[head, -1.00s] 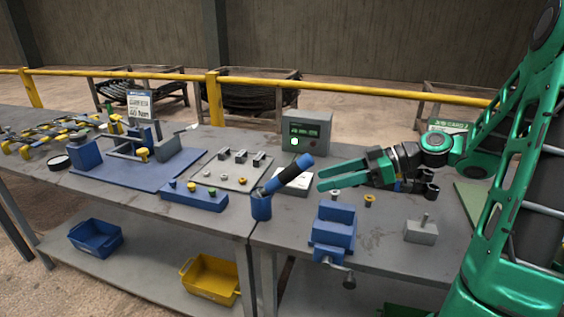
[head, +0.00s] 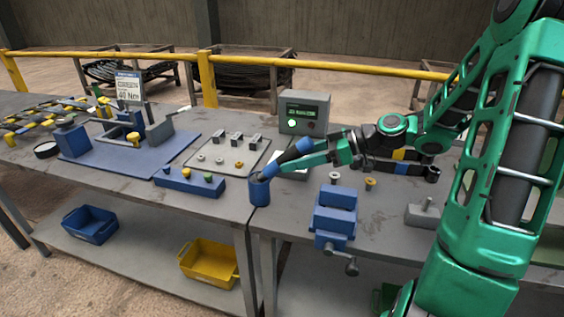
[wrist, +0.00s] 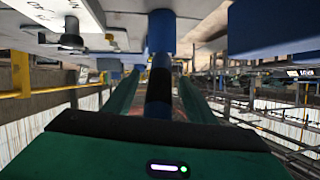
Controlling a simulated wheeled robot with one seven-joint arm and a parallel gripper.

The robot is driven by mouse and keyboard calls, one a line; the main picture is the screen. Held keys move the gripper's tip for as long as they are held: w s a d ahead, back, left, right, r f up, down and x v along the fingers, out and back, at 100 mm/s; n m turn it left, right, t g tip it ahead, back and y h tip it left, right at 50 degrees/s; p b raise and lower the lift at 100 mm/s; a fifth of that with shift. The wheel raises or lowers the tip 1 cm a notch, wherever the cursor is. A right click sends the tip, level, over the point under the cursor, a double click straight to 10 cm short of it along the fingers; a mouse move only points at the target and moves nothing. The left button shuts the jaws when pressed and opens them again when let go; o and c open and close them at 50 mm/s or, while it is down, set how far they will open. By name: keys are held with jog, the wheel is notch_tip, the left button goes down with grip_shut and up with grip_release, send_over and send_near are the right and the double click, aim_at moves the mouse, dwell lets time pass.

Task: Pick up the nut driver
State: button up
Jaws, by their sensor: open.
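The nut driver (head: 287,157) has a blue and black handle and stands tilted in a small blue holder cup (head: 260,191) near the table's front edge. Its lower end is hidden inside the cup. My gripper (head: 283,164) is open and reaches in from the right along the tool, partly covering it in the head view. In the wrist view the nut driver's black band (wrist: 160,76) lies between the two green fingers, with a finger on each side. Gaps show there between the fingers and the handle.
A blue vise (head: 335,213) stands right of the cup, below my arm. A blue button box (head: 190,181) is to its left, and a grey display unit (head: 304,115) is behind. A grey plate with small parts (head: 228,172) lies behind the button box.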

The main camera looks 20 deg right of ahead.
jog(key=shift+x, duration=1.55)
grip_shut()
jog(key=shift+w+r, duration=0.1)
jog(key=shift+r, duration=0.05)
